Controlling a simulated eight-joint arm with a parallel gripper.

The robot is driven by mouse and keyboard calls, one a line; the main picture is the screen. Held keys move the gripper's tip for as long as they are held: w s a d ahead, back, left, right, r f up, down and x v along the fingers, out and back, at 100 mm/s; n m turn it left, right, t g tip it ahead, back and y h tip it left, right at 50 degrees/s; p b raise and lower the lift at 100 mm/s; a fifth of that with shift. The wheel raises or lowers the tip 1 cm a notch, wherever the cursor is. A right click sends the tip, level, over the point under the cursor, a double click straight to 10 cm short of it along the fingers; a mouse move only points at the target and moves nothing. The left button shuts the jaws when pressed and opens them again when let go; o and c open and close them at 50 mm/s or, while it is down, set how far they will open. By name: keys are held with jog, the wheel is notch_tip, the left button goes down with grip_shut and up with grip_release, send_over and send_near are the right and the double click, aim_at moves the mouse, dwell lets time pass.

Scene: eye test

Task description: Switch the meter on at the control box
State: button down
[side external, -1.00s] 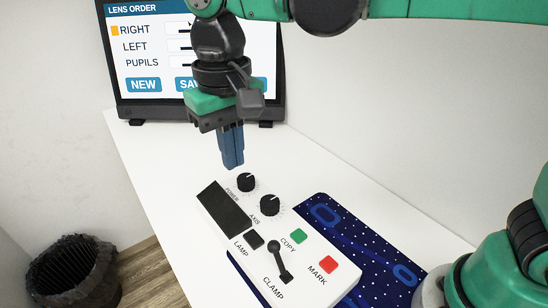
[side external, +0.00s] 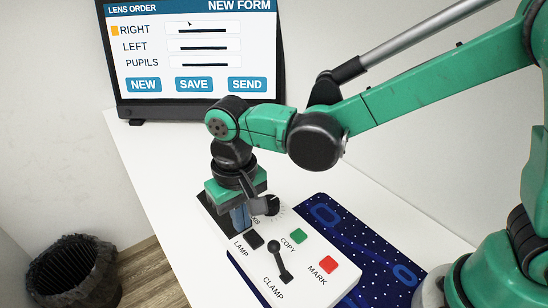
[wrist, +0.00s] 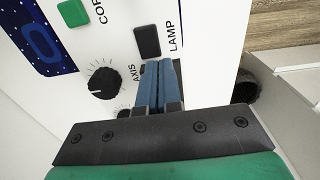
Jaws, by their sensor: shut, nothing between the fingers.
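The white control box (side external: 296,262) lies on the table, its dark display panel (side external: 215,217) partly behind my gripper. My gripper (side external: 241,228) is shut and empty, blue fingers pointing down over the box between the panel and the black LAMP switch (side external: 255,240). In the wrist view the fingertips (wrist: 159,64) show just short of the LAMP switch (wrist: 148,41); I cannot tell whether they touch the box. The AXIS knob (wrist: 103,82) is beside them. I see no label reading meter.
The box also has a green COPY button (side external: 298,236), a red MARK button (side external: 328,264) and a black CLAMP lever (side external: 280,262). A blue patterned mat (side external: 375,262) lies under it. A monitor (side external: 190,60) stands behind. A dark bin (side external: 72,272) is on the floor.

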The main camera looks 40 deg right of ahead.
jog(key=shift+f, duration=0.85)
jog(key=shift+f, duration=0.2)
jog(key=shift+s+r, duration=0.35)
jog(key=shift+s, duration=0.35)
jog(key=shift+r, duration=0.1)
notch_tip(320, 180, up, 14)
jog(key=w, duration=0.2)
jog(key=shift+w, duration=0.15)
